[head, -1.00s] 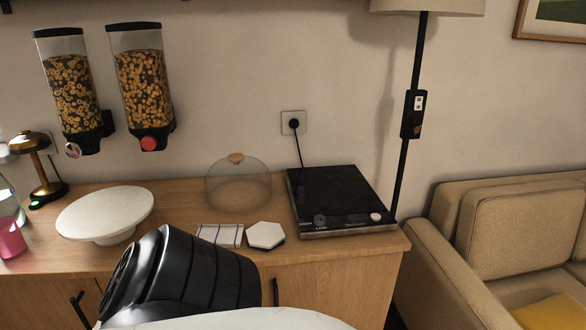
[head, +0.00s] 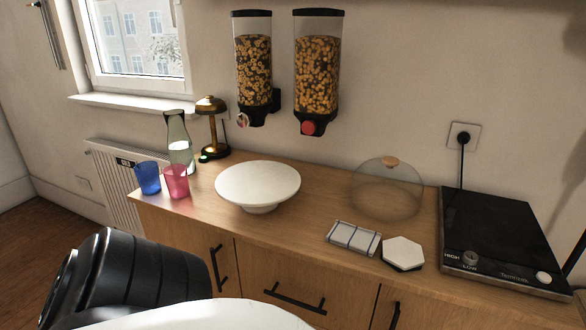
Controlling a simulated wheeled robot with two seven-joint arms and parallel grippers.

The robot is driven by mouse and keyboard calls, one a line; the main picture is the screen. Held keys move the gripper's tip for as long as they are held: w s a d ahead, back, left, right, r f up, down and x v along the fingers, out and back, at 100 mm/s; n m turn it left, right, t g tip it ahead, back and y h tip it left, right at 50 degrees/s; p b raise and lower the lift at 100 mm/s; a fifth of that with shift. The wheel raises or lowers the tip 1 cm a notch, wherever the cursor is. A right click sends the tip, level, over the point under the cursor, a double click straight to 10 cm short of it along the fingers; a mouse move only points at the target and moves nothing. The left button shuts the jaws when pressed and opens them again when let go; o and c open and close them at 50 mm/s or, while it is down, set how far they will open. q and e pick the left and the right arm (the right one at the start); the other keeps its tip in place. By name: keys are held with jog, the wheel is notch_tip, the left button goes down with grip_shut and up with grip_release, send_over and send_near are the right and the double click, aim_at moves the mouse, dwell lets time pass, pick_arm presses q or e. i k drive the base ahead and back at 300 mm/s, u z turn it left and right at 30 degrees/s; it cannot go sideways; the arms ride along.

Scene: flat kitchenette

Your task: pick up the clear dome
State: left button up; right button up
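The clear dome (head: 386,194) stands on the wooden counter, right of centre in the head view. It is see-through with a small wooden knob (head: 391,161) on top. It sits between the white cake stand (head: 258,182) and the black hotplate (head: 499,238), apart from both. A black and white part of my own arm fills the lower left. Neither gripper's fingers show in the head view.
A folded striped cloth (head: 353,237) and a white hexagonal coaster (head: 403,252) lie in front of the dome. A blue cup (head: 148,178), a pink cup (head: 176,182), a glass carafe (head: 180,145) and a brass lamp (head: 212,127) stand left. Two cereal dispensers (head: 316,66) hang above.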

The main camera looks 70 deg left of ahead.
aim_at(387, 188)
jog(key=u, duration=2.25)
